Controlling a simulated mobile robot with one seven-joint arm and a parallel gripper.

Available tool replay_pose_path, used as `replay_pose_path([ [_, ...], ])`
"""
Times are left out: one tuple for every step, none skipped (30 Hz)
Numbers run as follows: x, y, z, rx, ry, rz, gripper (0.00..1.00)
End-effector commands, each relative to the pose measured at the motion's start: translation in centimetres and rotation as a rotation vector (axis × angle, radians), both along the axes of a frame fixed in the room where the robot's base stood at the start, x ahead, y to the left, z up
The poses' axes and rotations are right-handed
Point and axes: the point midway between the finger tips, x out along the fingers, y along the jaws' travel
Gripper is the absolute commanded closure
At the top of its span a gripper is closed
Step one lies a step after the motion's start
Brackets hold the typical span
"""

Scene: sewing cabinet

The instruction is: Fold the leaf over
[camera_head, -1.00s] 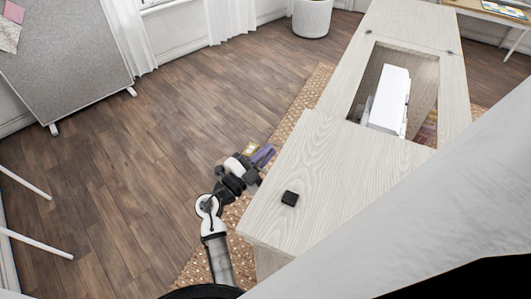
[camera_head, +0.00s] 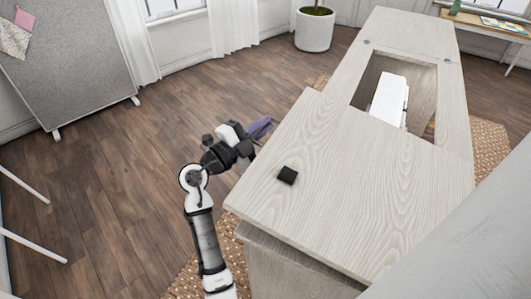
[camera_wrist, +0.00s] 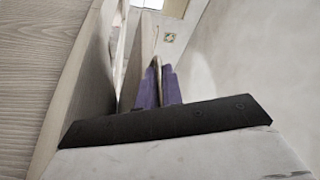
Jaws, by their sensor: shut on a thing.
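The sewing cabinet (camera_head: 340,225) has a pale wood-grain top, and its broad near panel (camera_head: 345,165) looks like the leaf. My gripper (camera_head: 264,127) is beside the panel's left edge. In the wrist view my gripper (camera_wrist: 159,88) has its purple fingers shut on a thin, pale, bar-like piece (camera_wrist: 157,66). I cannot tell whether that piece belongs to the leaf. The fingertips and the contact are partly hidden.
A white sewing machine (camera_head: 389,99) sits in the cabinet's rectangular opening, beyond the near panel. A grey board (camera_head: 75,60) stands at the left, and a white plant pot (camera_head: 314,30) is at the back.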

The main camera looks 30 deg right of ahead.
Motion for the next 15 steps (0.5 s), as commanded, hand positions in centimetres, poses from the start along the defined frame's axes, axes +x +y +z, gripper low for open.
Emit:
replay_pose_path([
  [-0.1, -0.1, 1.7, 0.008, -0.032, -0.004, 1.00],
  [-0.2, -0.2, 2.6, 0.014, -0.045, -0.005, 1.00],
  [-0.3, -0.3, 3.7, 0.025, -0.060, -0.004, 1.00],
  [-0.4, -0.4, 4.5, 0.031, -0.072, -0.004, 1.00],
  [-0.6, -0.6, 5.2, 0.039, -0.085, -0.004, 1.00],
  [-0.9, -0.7, 6.3, 0.049, -0.102, -0.006, 1.00],
  [-1.1, -0.9, 7.1, 0.056, -0.114, -0.006, 1.00],
  [-1.3, -1.0, 7.9, 0.064, -0.126, -0.006, 1.00],
  [-1.6, -1.2, 9.0, 0.074, -0.144, -0.007, 1.00],
  [-1.9, -1.3, 9.7, 0.082, -0.156, -0.007, 1.00],
  [-2.1, -1.5, 10.5, 0.088, -0.168, -0.007, 1.00],
  [-2.5, -1.7, 11.5, 0.099, -0.185, -0.007, 1.00],
  [-2.8, -1.8, 12.2, 0.106, -0.196, -0.007, 1.00],
  [-3.0, -2.0, 12.9, 0.114, -0.208, -0.008, 1.00],
  [-3.3, -2.2, 13.7, 0.122, -0.223, -0.007, 1.00],
])
